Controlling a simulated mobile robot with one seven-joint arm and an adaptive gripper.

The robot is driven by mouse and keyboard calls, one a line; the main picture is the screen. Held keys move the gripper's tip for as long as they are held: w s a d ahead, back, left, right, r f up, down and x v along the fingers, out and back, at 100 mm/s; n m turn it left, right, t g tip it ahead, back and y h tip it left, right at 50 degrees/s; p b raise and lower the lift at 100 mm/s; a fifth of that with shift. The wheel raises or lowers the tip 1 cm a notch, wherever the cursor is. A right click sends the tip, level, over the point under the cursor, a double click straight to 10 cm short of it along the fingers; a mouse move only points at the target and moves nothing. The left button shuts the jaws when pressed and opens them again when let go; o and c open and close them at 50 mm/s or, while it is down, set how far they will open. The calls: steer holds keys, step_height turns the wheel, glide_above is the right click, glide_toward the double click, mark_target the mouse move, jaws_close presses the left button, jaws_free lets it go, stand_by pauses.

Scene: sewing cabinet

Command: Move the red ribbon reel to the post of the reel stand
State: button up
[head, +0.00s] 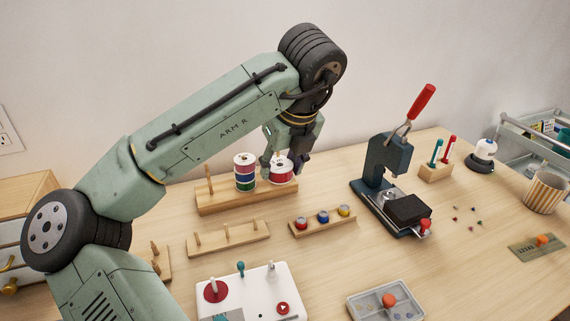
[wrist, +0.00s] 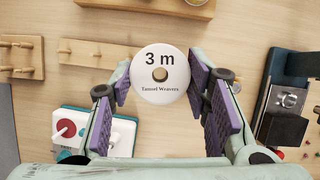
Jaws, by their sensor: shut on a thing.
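The red ribbon reel (head: 281,173) has a white top face. In the wrist view the top face (wrist: 160,92) reads "3 m" and has a dark centre hole. My gripper (wrist: 160,86) is shut on the reel, with purple pads at its left and right sides, and holds it level. In the head view my gripper (head: 281,166) is partly hidden by my arm. The wooden reel stand (head: 230,203) has a bare post (head: 209,179) at its left end. The held reel overlaps the stand's right part in that view.
A rack with short pegs (head: 229,238) and a rack of small spools (head: 322,223) lie in front of the stand. A dark press (head: 388,165) stands to the right. A white control box (head: 250,299) is at the front. Bare tabletop lies between them.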

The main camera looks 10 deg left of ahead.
steer(key=w+a+r+p, duration=0.3)
steer(key=a+r+p, duration=0.1)
steer(key=a, duration=0.5)
steer(key=b, duration=0.2)
glide_above(206, 164)
step_height(206, 164, down, 5)
steer(key=shift+s+d+r, duration=0.1)
steer(key=shift+s+d, duration=0.05)
steer(key=shift+f, duration=0.7)
steer(key=shift+f+b, duration=0.45)
steer(key=shift+f, duration=1.1)
steer(key=o, duration=1.1)
